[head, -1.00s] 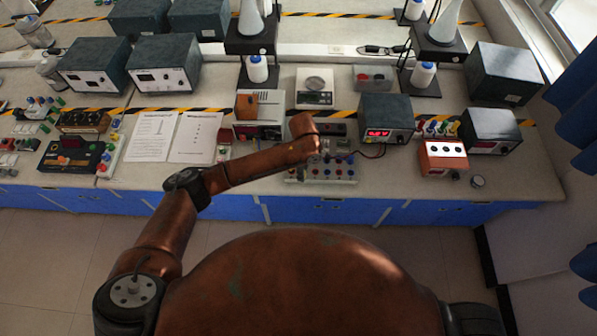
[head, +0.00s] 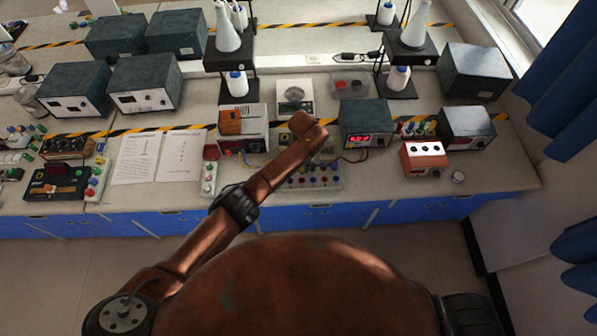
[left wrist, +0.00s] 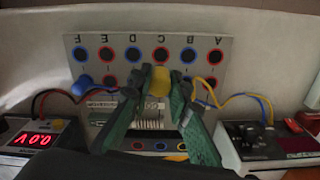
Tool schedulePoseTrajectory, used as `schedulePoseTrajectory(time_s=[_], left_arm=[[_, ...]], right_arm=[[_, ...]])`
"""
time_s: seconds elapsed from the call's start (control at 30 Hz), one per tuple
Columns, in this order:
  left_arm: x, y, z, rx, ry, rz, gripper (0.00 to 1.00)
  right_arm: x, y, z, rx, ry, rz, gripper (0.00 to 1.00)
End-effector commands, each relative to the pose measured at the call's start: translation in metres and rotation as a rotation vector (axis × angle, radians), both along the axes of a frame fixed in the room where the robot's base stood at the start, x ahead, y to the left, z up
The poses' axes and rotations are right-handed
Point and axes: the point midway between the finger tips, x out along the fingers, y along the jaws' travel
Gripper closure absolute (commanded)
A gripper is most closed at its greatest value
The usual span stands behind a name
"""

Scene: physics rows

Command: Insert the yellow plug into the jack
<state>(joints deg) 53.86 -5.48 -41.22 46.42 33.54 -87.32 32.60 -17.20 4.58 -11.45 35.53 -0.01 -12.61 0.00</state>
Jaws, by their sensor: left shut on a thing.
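In the left wrist view my left gripper (left wrist: 160,92) has its two green fingers shut on the yellow plug (left wrist: 159,82). The plug is in front of the white jack panel (left wrist: 225,42), which has red and blue sockets in rows under letters A to F. I cannot tell whether the plug touches a socket. A blue plug (left wrist: 82,85) sits at the panel's left side. In the head view the panel (head: 322,184) lies near the bench's front edge, partly behind my left arm. The left fingers are hidden there. My right gripper is not in view.
A power supply with a red display (head: 366,124) stands right of the panel, with wires beside it. An orange box (head: 424,158) is further right. Open papers (head: 160,155) lie to the left. Scales (head: 295,94) and flask stands are behind.

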Motion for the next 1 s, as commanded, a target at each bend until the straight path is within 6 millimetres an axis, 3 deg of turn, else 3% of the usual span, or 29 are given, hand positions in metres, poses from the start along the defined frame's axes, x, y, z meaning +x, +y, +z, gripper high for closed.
schedulePoseTrajectory(time_s=[0.03,0.1,0.3,1.0], left_arm=[[-0.002,0.001,-0.019,0.001,0.004,-0.009,1.0],[-0.002,0.001,-0.032,0.002,0.004,-0.012,1.0],[-0.001,0.001,-0.055,0.0,0.002,-0.015,1.0],[-0.001,0.001,-0.062,0.0,0.0,-0.017,1.0]], right_arm=[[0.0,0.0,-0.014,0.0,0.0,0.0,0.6],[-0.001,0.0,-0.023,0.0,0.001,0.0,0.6],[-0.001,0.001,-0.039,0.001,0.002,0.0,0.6],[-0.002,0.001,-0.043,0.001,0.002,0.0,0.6]])
